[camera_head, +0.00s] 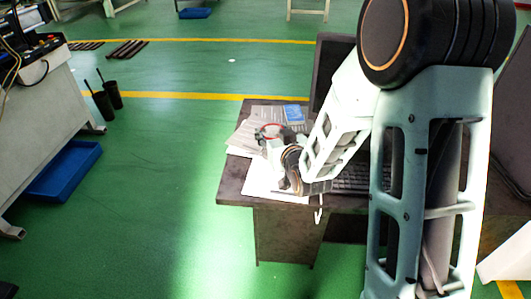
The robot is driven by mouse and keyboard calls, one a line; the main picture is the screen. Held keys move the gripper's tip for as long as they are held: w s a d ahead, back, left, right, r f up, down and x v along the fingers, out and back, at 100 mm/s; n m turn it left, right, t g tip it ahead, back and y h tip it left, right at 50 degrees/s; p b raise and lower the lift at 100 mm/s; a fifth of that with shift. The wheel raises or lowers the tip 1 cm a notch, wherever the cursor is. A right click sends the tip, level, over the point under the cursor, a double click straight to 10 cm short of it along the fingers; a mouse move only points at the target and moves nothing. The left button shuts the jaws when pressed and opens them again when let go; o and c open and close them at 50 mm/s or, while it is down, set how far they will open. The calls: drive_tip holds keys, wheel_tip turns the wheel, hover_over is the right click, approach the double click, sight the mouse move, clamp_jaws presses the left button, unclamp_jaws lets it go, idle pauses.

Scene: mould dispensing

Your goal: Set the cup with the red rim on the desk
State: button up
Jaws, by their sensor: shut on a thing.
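The cup with the red rim (268,131) shows at the left part of the desk (232,185), above the papers. It is small in the view, and its red rim faces up. My gripper (278,148) is shut on the cup from the near side. The fingers are small and partly hidden by my wrist. I cannot tell whether the base of the cup touches the desk.
Papers (262,182) and a blue-covered booklet (293,113) lie on the desk. A dark monitor (330,65) and a keyboard (350,178) are to the right, partly behind my arm. A blue bin (65,170) and dark pots (104,104) stand on the floor at left.

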sight(266, 157)
drive_tip(key=shift+s+a+f+n+y+b, duration=0.15)
drive_tip(key=shift+a+f+n+y+b, duration=0.3)
drive_tip(key=shift+a+f, duration=0.65)
drive_tip(key=shift+d+f+b, duration=0.1)
drive_tip(key=shift+f+b, duration=1.55)
drive_tip(key=shift+f, duration=1.7)
drive_tip(key=shift+f+b, duration=0.45)
drive_tip(key=shift+b, duration=0.05)
drive_tip(key=o, duration=1.8)
drive_tip(key=shift+c, duration=0.2)
drive_tip(key=shift+r, duration=0.1)
